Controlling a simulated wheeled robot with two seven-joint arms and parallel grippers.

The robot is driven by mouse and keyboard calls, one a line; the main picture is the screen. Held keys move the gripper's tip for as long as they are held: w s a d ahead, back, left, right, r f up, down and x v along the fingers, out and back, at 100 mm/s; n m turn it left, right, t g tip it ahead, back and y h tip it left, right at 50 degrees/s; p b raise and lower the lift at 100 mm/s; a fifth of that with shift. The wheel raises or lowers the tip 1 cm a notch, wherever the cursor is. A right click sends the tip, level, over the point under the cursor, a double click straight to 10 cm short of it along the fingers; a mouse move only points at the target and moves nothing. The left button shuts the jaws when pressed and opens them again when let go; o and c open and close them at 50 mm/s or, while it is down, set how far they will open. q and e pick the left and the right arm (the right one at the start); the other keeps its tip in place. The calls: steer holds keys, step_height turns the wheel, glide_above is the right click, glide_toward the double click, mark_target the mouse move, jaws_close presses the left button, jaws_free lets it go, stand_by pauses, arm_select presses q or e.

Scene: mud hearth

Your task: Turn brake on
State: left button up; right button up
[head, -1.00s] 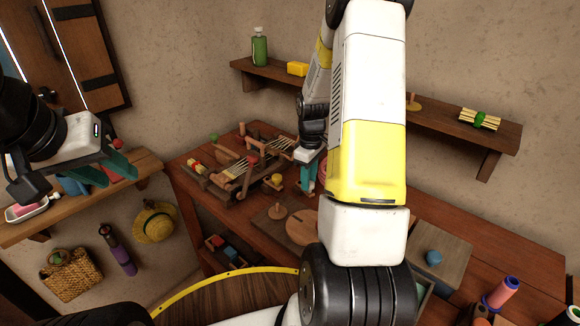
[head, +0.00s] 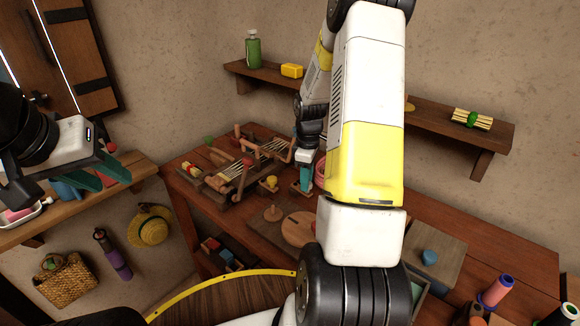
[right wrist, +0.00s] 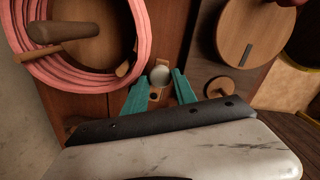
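My right gripper (head: 306,184) points down at the workbench, beside the wooden lever device. In the right wrist view its teal fingers (right wrist: 160,82) are apart, one on each side of a pale round knob (right wrist: 160,76). The knob stands on a small wooden base with dark holes (right wrist: 153,97); contact with the fingers cannot be told. No label shows which part is the brake. The wooden device (head: 235,172) with levers, strings and coloured knobs stands left of this gripper. My left gripper (head: 100,174) is open and empty over the left shelf.
A pink coil around a wooden reel (right wrist: 75,85) lies close to the right gripper. A round wooden disc (head: 298,229) and a small peg (head: 272,212) are in front. A wall shelf (head: 400,113) runs behind my right arm, which hides part of the bench.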

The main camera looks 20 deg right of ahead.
steer(key=o, duration=0.3)
steer(key=shift+r, duration=0.1)
step_height(320, 180, up, 8)
steer(key=shift+f, duration=0.15)
stand_by(0.5)
steer(key=s+a+r+m+t, duration=0.25)
steer(key=s+a+r, duration=0.2)
steer(key=r, duration=0.55)
steer(key=s+a+r+m+t+y, duration=0.1)
steer(key=s+a+r+m+t, duration=0.1)
steer(key=s+a+r, duration=0.3)
steer(key=s+a+r+m+t+y, duration=0.1)
steer(key=s+a+r+m, duration=0.3)
steer(key=s, duration=0.7)
steer(key=shift+s+a+r+m+t, duration=0.2)
steer(key=shift+a+r+m+t, duration=0.2)
steer(key=shift+a+m, duration=0.4)
